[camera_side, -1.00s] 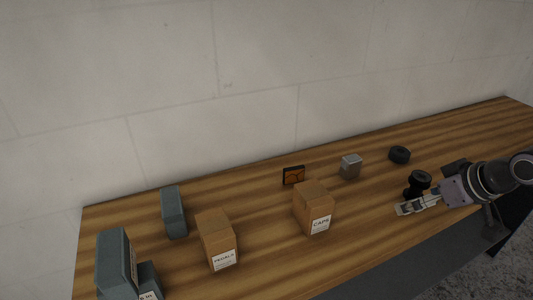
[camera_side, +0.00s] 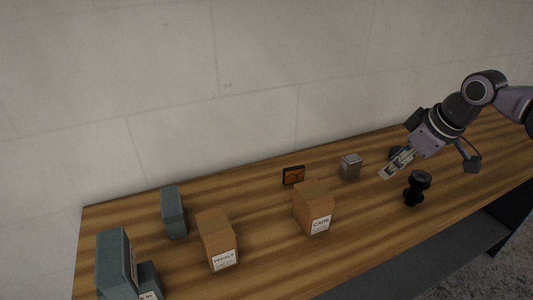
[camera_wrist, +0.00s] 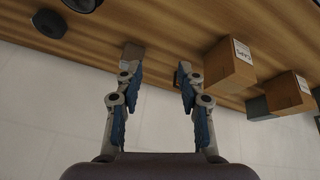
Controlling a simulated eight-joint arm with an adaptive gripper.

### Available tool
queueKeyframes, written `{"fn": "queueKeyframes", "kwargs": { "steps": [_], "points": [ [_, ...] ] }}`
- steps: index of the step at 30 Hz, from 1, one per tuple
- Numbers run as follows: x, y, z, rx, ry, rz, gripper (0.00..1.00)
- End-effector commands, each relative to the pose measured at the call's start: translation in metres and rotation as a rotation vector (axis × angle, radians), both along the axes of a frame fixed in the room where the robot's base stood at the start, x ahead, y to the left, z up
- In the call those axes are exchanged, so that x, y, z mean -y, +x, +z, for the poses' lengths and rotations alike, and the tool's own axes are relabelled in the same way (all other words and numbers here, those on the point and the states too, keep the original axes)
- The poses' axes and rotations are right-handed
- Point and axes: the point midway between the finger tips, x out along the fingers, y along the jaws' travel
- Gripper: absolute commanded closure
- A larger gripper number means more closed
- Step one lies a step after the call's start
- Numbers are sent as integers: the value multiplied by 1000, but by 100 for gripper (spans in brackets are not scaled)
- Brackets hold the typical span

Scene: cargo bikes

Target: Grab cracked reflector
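The cracked reflector (camera_side: 293,175) is a small orange plate with dark crack lines in a dark frame. It stands upright near the wall, behind the box marked CAPS. In the wrist view, a dark piece (camera_wrist: 178,78) that looks like the reflector shows beside the right finger and is partly hidden by it. My gripper (camera_side: 388,172) is above the table, to the right of the reflector and apart from it. In the wrist view my gripper (camera_wrist: 157,72) has its fingers spread wide, with nothing held between them.
A grey metal block (camera_side: 350,166) stands between the reflector and my gripper. The CAPS box (camera_side: 313,207) and PEDALS box (camera_side: 217,240) stand nearer the front. A black spool-like part (camera_side: 416,188) stands below my arm. Blue-grey blocks (camera_side: 173,211) are at left.

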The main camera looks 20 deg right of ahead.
Motion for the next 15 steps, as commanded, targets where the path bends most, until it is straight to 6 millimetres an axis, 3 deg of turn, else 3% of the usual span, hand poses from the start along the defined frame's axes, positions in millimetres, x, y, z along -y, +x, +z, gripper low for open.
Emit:
{"fn": "queueKeyframes", "kwargs": {
  "steps": [7, 15],
  "points": [
    [-25, 59, 21, -108, -97, 255, 61],
    [-57, 118, 23, -222, -182, 541, 61]
  ]
}}
